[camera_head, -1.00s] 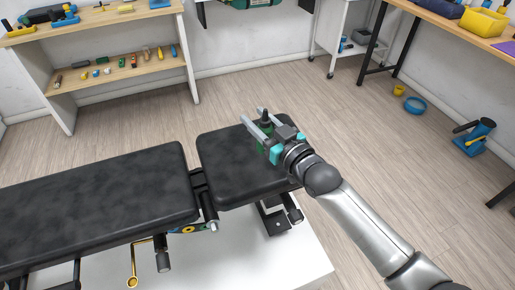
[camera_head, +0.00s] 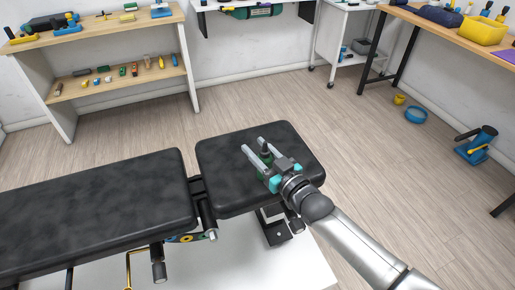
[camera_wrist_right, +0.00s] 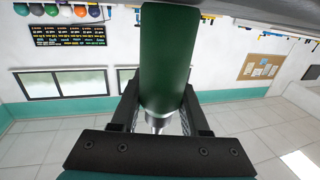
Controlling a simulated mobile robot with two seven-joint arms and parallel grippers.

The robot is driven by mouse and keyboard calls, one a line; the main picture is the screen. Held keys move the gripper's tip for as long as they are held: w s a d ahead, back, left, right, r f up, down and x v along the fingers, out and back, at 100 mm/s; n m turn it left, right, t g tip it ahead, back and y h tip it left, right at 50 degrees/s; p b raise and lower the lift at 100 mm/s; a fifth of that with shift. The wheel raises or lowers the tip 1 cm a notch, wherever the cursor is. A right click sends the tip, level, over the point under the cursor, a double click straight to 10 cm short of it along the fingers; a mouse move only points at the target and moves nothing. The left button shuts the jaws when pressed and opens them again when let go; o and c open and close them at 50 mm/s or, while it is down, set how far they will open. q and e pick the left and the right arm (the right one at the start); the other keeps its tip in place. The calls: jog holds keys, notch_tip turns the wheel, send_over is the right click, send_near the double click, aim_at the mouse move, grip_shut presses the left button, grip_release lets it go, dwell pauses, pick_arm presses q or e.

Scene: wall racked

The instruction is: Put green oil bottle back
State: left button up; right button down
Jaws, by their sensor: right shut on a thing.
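The green oil bottle (camera_wrist_right: 166,60) is between the fingers of my right gripper (camera_wrist_right: 160,110) in the right wrist view, which shows its green body and a silver neck. In the head view my right gripper (camera_head: 262,152) is over the right pad of the black bench (camera_head: 225,190). The bottle's dark top (camera_head: 266,146) shows between the fingers there, and most of its body is hidden. The gripper is shut on the bottle. I cannot tell whether the bottle touches the pad. My left gripper is not in view.
A wooden shelf unit (camera_head: 120,83) with several small items stands at the back left. A workbench (camera_head: 440,28) with a yellow bin (camera_head: 482,27) is at the right. A blue bowl (camera_head: 415,115) and a blue tool (camera_head: 476,146) lie on the floor.

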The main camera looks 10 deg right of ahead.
jog(key=shift+c, duration=2)
grip_release()
jog(key=shift+f, duration=0.1)
jog(key=p+v, duration=0.2)
jog(key=v, duration=1.3)
jog(key=shift+s+d, duration=0.1)
jog(key=shift+d, duration=0.05)
